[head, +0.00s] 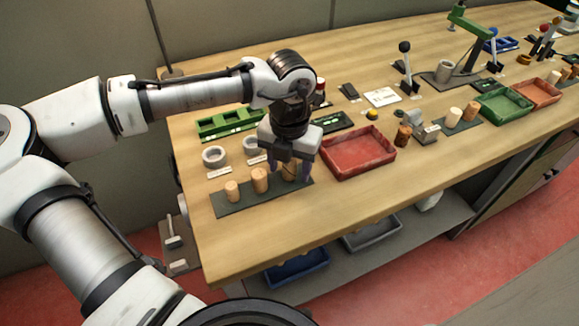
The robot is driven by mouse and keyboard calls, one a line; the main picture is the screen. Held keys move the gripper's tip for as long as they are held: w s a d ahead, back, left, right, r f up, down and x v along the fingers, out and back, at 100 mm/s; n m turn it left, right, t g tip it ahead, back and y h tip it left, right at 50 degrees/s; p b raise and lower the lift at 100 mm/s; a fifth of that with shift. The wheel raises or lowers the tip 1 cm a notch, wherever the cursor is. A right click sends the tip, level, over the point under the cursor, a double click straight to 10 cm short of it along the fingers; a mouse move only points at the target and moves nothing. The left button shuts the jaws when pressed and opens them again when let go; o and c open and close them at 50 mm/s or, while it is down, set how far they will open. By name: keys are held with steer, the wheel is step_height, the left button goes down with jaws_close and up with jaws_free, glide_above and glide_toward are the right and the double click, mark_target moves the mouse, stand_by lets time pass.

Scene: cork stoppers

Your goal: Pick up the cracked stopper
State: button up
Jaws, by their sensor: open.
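Three upright cork stoppers stand in a row on a dark mat (232,208) near the table's front left. The left one (232,191) is the smallest and pale. The middle one (260,181) is larger and more orange. The right one (290,172) is partly hidden by my gripper (291,174), whose fingers point down on either side of it. My gripper is open; I cannot tell whether a finger touches the cork. A dark line shows on the right cork, but I cannot tell if it is a crack.
A red tray (381,164) stands right of my gripper. A green rack (222,131) and tape rolls (214,156) lie behind the mat. More corks (454,117) and a green tray (502,114) stand farther right. Bare wood lies in front of the red tray.

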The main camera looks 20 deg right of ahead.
steer(key=c, duration=1)
steer(key=shift+r, duration=0.1)
